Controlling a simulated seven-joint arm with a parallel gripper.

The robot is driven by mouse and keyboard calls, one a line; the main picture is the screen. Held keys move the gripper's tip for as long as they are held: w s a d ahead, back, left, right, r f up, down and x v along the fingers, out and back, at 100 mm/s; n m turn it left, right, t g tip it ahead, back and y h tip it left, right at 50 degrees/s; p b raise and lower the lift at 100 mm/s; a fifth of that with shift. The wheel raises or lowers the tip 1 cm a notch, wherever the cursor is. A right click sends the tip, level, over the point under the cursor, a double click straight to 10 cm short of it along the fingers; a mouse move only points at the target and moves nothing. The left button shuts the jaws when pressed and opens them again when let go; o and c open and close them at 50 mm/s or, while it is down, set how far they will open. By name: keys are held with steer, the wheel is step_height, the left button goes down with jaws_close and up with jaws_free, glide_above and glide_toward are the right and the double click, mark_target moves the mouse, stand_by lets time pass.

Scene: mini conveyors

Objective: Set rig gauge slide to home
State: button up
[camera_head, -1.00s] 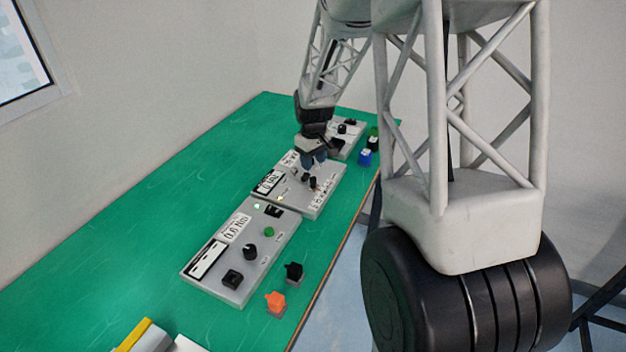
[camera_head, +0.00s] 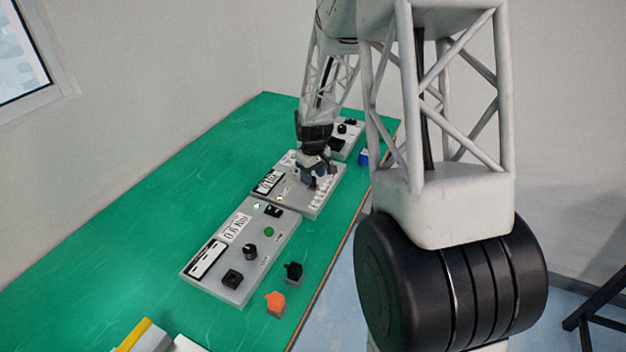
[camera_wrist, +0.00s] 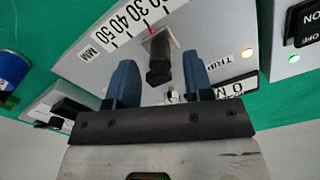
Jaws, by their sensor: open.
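The middle grey panel (camera_head: 300,202), with a digital display and a printed scale, lies under my gripper (camera_head: 314,180). In the wrist view this panel carries a scale (camera_wrist: 125,28) reading 30, 40, 50 and marked MM. A black slide knob (camera_wrist: 159,58) stands beside the scale on a pale slot piece. My gripper (camera_wrist: 160,65) is open, its blue fingers on either side of the knob with gaps showing. A small light metal part (camera_wrist: 174,96) lies between the fingers, nearer the palm. In the head view the knob is hard to tell from the fingers.
A nearer panel (camera_head: 262,278) marked 0.6 Nm has knobs and a green button. Orange (camera_head: 275,303) and black (camera_head: 293,272) pieces stand beside it. A farther panel (camera_head: 352,129) and a blue can (camera_head: 363,158) are behind.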

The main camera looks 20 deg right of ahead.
steer(key=shift+f, duration=1.05)
jaws_close()
